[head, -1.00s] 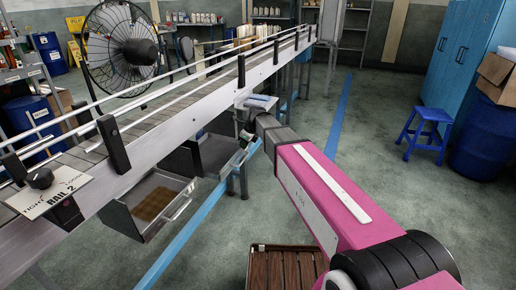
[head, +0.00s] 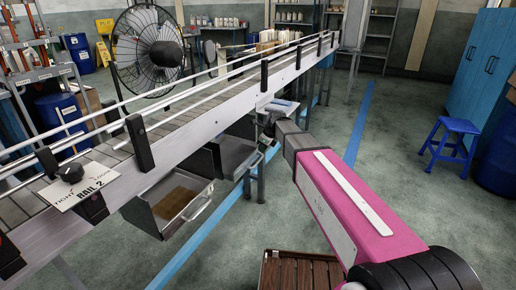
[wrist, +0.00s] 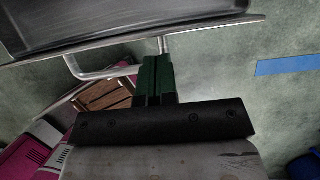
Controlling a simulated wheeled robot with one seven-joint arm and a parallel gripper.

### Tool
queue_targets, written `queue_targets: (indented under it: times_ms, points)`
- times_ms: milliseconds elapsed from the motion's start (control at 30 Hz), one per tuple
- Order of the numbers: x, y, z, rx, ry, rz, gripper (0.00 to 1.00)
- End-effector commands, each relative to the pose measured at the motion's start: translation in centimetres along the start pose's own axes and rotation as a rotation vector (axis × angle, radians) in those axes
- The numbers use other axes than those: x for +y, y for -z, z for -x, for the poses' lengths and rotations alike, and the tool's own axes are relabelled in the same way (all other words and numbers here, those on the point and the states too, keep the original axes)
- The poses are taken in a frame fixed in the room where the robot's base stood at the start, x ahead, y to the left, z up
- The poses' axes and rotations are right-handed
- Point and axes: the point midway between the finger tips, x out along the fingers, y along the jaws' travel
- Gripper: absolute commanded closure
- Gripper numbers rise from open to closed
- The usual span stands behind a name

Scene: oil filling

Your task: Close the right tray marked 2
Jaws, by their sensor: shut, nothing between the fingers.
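Two metal trays hang under the conveyor in the head view. The nearer, left tray (head: 163,226) stands open, with a brown layer inside and a bar handle at its front. The farther, right tray (head: 238,163) also stands out from under the conveyor. No number is legible on either tray. In the wrist view, a tray's metal edge (wrist: 210,32) and its bar handle (wrist: 88,75) are close. My gripper (wrist: 157,62), with dark green fingers, is shut and empty at that handle, covering part of it. I cannot tell whether it touches. In the head view my fingers are not clear.
A brown slatted top (head: 300,270) is low in front. A blue stool (head: 450,142) and blue drum (head: 500,160) stand right. Open floor (head: 400,130) lies between.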

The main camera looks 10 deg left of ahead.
Motion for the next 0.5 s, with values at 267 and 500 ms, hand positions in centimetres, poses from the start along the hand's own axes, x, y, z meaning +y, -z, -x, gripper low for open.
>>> queue_targets:
  times_ms: [267, 500]
  points:
    - [-0.3, 2.1, 4.5, -0.003, 0.002, 0.001, 1.00]
    - [-0.3, 2.0, 8.5, -0.003, 0.002, 0.001, 1.00]
